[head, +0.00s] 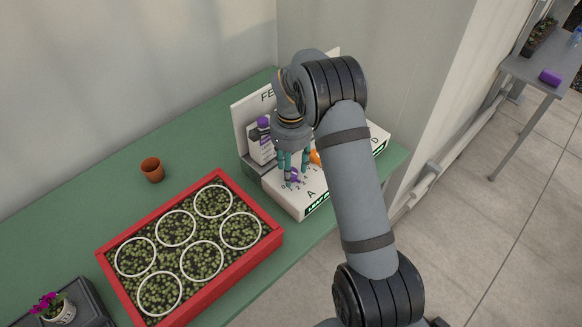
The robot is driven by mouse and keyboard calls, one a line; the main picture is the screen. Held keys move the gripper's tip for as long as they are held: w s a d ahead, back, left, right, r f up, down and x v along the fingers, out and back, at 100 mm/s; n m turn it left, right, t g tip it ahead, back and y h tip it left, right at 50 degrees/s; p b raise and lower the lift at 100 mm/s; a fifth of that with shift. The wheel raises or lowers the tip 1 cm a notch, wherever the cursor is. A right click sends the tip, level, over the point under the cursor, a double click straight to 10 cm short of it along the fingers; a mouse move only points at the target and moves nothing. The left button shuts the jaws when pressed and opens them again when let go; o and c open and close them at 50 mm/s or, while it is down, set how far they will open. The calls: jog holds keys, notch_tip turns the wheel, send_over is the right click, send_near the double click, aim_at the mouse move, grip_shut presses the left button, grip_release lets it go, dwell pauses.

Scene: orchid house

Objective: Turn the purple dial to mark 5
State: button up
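The purple dial (294,175) is on the white panel at its left part, beside printed numbers and the letter A. It is small and partly hidden by my gripper, so its pointer and setting are not readable. My gripper (290,173) points down from the arm, with its teal fingers right at the dial. Whether the fingers touch or grip the dial cannot be told from this view.
An orange dial (315,157) is just right of my gripper, partly hidden. A white bottle with a purple cap (263,122) stands behind left. A red planter (190,302) and a terracotta pot (152,169) are on the green table (205,150).

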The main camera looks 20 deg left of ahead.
jog(key=c, duration=1)
jog(key=n+b, duration=0.1)
jog(key=n, duration=0.5)
jog(key=shift+n+b, duration=0.3)
jog(key=shift+b, duration=0.05)
jog(key=n, duration=0.6)
dwell(0.4)
jog(key=o, duration=1.2)
jog(key=shift+c, duration=0.2)
